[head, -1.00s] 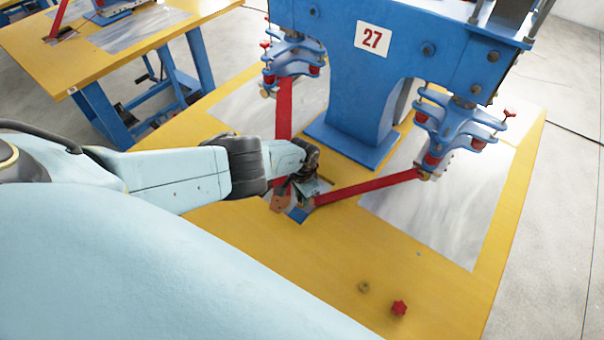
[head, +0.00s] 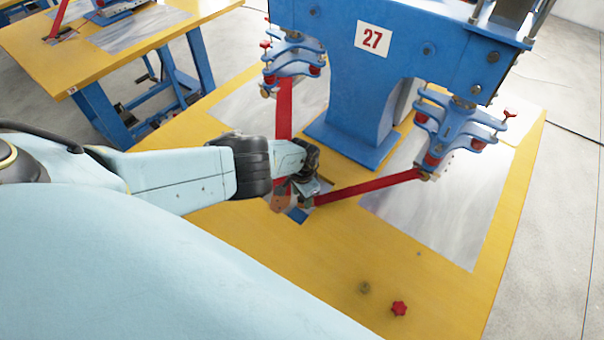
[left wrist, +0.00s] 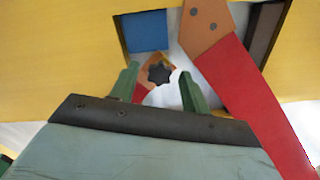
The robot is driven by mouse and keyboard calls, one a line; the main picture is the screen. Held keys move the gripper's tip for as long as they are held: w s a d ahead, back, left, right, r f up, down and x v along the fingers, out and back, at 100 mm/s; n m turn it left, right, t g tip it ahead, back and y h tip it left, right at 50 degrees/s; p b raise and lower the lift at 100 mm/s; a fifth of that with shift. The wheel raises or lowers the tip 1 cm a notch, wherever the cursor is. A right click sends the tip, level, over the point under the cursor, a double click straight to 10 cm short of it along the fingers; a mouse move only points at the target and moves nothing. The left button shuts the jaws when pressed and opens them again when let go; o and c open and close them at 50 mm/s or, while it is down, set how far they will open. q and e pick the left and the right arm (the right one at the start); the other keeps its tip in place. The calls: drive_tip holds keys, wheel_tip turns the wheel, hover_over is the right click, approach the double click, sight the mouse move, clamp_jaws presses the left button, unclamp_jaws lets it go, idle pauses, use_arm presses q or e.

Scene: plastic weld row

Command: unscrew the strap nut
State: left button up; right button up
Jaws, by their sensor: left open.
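In the left wrist view, a dark star-shaped nut (left wrist: 159,73) sits on an orange-brown end piece, between the tips of my left gripper (left wrist: 160,80). The two green fingers are apart, one on each side of the nut, and I see no clear contact. In the head view my left gripper (head: 303,196) is low over the table opening where the red straps meet; the nut is not distinguishable there. One red strap (head: 366,187) runs right to a blue clamp arm. Another strap (head: 284,108) rises to the left clamp. My right gripper is not in view.
The blue press frame marked 27 (head: 350,133) stands behind the gripper, its clamps overhanging both sides. A red star knob (head: 399,308) and a small brass-coloured nut (head: 364,287) lie on the yellow table (head: 440,272) at the front right. The table between is clear.

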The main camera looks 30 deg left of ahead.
use_arm(q)
drive_tip(key=m, duration=0.4)
drive_tip(key=shift+m, duration=0.3)
drive_tip(key=m, duration=0.8)
drive_tip(key=shift+s+m, duration=0.1)
drive_tip(key=shift+m, duration=0.3)
drive_tip(key=m+b, duration=0.1)
drive_tip(key=m, duration=0.3)
